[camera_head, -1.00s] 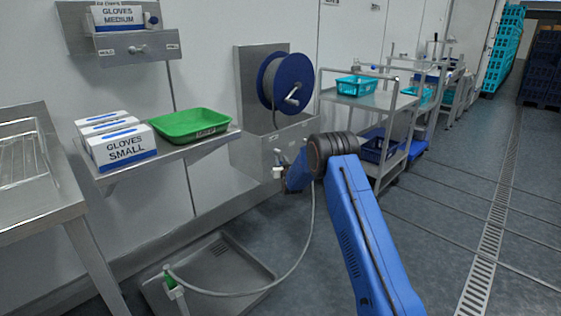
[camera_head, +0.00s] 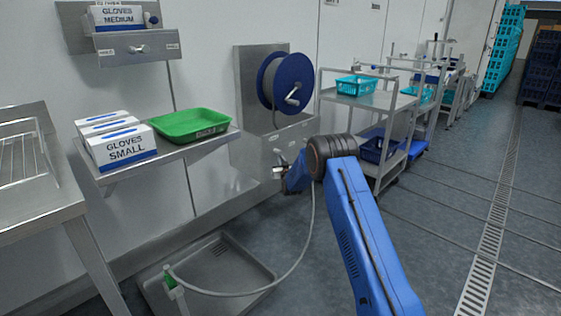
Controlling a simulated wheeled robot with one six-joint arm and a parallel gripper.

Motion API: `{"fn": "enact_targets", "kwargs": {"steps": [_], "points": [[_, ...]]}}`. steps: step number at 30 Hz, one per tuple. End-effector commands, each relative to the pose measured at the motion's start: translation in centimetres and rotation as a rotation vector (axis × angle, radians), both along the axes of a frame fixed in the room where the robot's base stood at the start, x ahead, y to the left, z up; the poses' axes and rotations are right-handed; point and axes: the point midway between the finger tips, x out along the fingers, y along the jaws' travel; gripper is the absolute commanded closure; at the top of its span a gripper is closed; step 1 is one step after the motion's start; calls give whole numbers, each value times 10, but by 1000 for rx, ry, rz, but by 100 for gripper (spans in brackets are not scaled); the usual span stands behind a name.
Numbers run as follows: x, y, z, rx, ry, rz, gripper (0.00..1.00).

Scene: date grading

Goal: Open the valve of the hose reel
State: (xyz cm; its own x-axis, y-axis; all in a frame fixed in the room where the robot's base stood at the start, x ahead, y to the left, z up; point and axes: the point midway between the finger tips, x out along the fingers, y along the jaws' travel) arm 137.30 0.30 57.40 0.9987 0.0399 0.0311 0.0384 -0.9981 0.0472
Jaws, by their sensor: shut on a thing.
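The hose reel (camera_head: 286,83), a blue disc with a grey hose and a crank, is mounted on a steel panel on the wall. Its valve (camera_head: 278,154) is a small metal fitting on the steel box below the reel. My gripper (camera_head: 281,173) is at the valve, at the end of my blue arm, and is shut on the valve's handle. The fingertips are small here and partly hidden by my wrist, so the handle's exact angle is hard to tell.
The hose hangs in a loop to a green-handled nozzle (camera_head: 169,277) over a steel floor tray (camera_head: 222,250). A shelf with a green tray (camera_head: 190,125) and glove boxes (camera_head: 122,146) is on the left. Steel carts (camera_head: 362,100) stand at right; the floor beyond is open.

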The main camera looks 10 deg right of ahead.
Motion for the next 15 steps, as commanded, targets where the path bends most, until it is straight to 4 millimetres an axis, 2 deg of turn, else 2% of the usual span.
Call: {"fn": "enact_targets", "kwargs": {"steps": [15], "points": [[7, -10, -6, -334, -242, -1, 100]]}}
